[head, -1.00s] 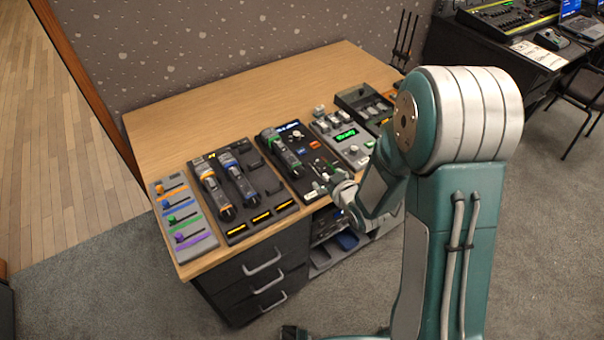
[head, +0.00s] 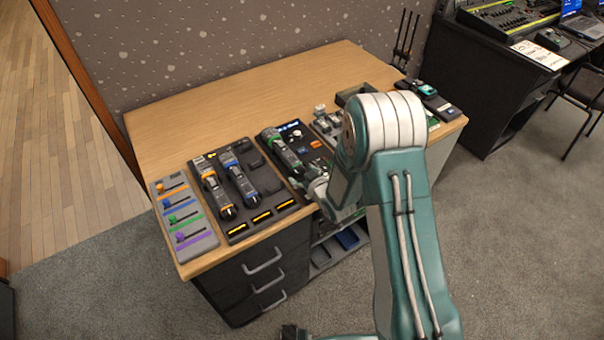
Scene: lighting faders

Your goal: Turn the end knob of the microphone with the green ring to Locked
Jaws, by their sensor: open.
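The microphone with the green ring (head: 281,148) lies on a dark panel (head: 265,128) near the middle of the desk. Its lower end points toward the desk's front edge. My gripper (head: 299,184) is just in front of that lower end, small and partly hidden by my own wrist. It is open, and I see nothing held in it. I cannot tell whether it touches the end knob, and the knob's setting is too small to read.
Left of it, a dark panel (head: 236,230) holds a microphone with an orange ring (head: 215,190) and one with a blue ring (head: 240,178). A grey fader panel (head: 190,238) lies at the far left. My arm covers devices to the right. The desk's back (head: 240,90) is clear.

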